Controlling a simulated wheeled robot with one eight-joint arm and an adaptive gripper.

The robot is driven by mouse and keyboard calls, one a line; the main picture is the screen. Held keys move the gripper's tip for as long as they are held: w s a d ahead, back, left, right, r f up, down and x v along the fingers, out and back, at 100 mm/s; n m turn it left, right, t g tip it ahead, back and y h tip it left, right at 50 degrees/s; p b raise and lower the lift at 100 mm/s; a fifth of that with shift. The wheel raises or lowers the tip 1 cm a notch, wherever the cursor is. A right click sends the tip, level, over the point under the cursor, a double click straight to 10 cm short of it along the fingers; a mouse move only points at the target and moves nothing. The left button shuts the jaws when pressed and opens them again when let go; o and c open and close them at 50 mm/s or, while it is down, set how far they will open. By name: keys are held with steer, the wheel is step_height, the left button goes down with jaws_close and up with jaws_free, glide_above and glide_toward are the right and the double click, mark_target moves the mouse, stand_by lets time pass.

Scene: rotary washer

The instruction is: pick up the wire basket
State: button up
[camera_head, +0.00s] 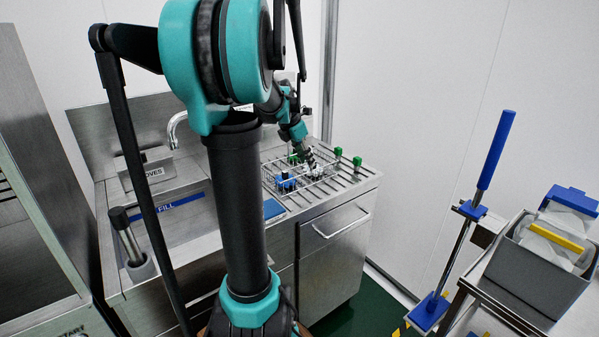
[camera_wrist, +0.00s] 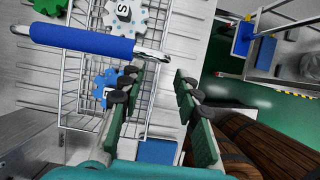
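The wire basket (camera_head: 303,184) sits on the ribbed metal drainboard at the right of the sink in the head view. In the wrist view the wire basket (camera_wrist: 63,92) fills the left side, with a blue grip handle (camera_wrist: 82,40) across its top. The handle's right metal end shows just beyond the fingertips. In the head view my gripper (camera_head: 312,163) is over the basket.
Green-topped posts (camera_head: 357,162) stand at the drainboard's right side. A blue block (camera_head: 273,208) lies at its front. The sink with a faucet (camera_head: 174,128) is to the left. A cart with a grey bin (camera_head: 541,275) stands at the right, with green floor between.

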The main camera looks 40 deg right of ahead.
mark_target(311, 170)
steer(key=shift+x, duration=3.7)
jaws_close()
